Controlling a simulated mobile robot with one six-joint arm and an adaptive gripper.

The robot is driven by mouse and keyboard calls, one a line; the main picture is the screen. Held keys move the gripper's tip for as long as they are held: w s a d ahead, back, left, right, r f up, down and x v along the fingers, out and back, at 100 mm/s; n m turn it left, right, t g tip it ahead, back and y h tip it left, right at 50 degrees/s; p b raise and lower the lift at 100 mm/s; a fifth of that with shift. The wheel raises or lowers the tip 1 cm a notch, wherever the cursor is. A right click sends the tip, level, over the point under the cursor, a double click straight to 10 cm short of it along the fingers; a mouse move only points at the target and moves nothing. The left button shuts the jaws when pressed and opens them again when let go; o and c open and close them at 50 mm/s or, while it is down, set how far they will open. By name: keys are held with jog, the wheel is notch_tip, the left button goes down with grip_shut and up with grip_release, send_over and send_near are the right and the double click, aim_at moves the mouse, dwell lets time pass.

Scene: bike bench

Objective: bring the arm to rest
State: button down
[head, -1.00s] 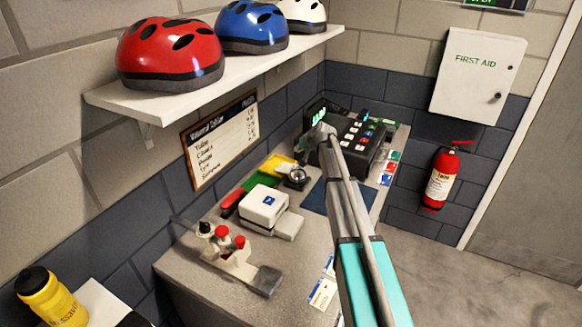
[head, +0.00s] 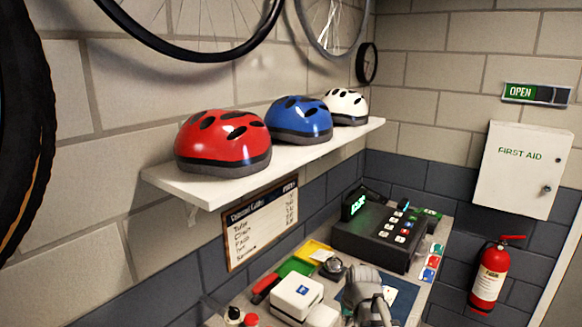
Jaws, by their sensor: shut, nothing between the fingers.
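My gripper (head: 366,290) shows as a grey shape at the bottom of the head view, in front of the blue mat (head: 402,297) on the counter. It is shut and holds nothing. Its fingers are seen end-on and are hard to make out. The rest of my arm is mostly below the picture's edge.
A shelf (head: 190,186) with red (head: 222,143), blue and white helmets juts from the wall. A fire extinguisher (head: 490,275) hangs at right.

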jog(key=s+d+g+h, duration=0.1)
jog(key=s, duration=0.9)
jog(key=shift+s+f+g, duration=0.15)
jog(key=shift+f+g, duration=0.05)
jog(key=shift+g, duration=0.2)
